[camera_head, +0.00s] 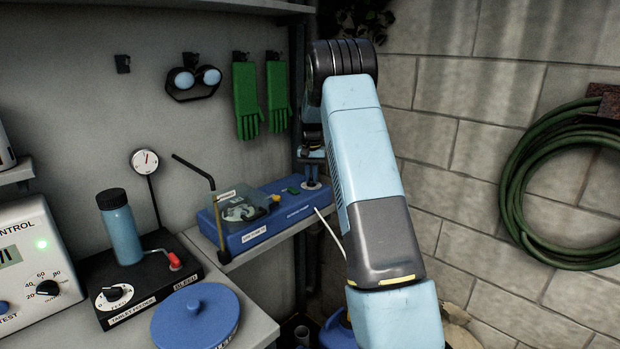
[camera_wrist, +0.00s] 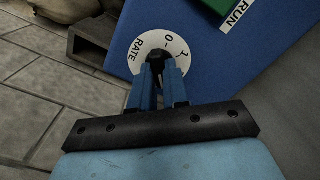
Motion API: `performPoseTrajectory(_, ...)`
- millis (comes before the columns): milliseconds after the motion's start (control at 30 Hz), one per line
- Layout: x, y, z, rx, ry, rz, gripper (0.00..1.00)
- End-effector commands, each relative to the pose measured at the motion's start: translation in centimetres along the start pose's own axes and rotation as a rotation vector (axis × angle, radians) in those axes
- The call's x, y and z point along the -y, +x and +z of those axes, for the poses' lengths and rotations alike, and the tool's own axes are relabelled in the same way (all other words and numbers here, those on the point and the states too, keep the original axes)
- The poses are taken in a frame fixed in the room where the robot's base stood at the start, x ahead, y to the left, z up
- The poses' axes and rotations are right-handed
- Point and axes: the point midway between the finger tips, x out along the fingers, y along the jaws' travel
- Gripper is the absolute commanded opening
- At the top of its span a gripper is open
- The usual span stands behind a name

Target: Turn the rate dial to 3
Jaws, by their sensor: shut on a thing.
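The rate dial (camera_wrist: 174,46) is a white disc marked RATE, 0 and 1 on a blue unit (camera_wrist: 205,70). Its black knob (camera_wrist: 154,56) sits between the fingertips of my gripper (camera_wrist: 156,68), which is shut on it. The fingers hide part of the knob and the near side of the disc, so the other numbers and the exact pointer setting do not show. In the head view, the blue unit (camera_head: 258,233) stands on a shelf, and my gripper (camera_head: 311,180) reaches down to its right end, where the small white dial shows.
A green button (camera_head: 291,190) lies left of the dial; its RUN label (camera_wrist: 239,14) shows in the wrist view. A tablet feeder (camera_head: 150,285) and blue lid (camera_head: 195,318) stand further left. A stone wall is at right.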

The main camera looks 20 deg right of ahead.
Motion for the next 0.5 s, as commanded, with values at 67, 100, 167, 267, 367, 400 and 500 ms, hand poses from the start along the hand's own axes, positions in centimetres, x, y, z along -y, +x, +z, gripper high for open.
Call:
performPoseTrajectory(67,-0.26,0.14,0.08,0.004,0.005,0.003,0.0)
performPoseTrajectory(100,-0.27,0.14,0.07,0.004,0.005,0.003,0.0)
performPoseTrajectory(167,-0.27,0.14,0.07,0.004,0.005,0.003,0.0)
performPoseTrajectory(267,-0.27,0.13,0.06,0.004,0.005,0.004,0.0)
performPoseTrajectory(367,-0.28,0.13,0.06,0.004,0.005,0.004,0.0)
performPoseTrajectory(400,-0.28,0.13,0.06,0.004,0.005,0.003,0.19)
performPoseTrajectory(500,-0.23,0.11,0.05,0.003,0.004,0.003,0.28)
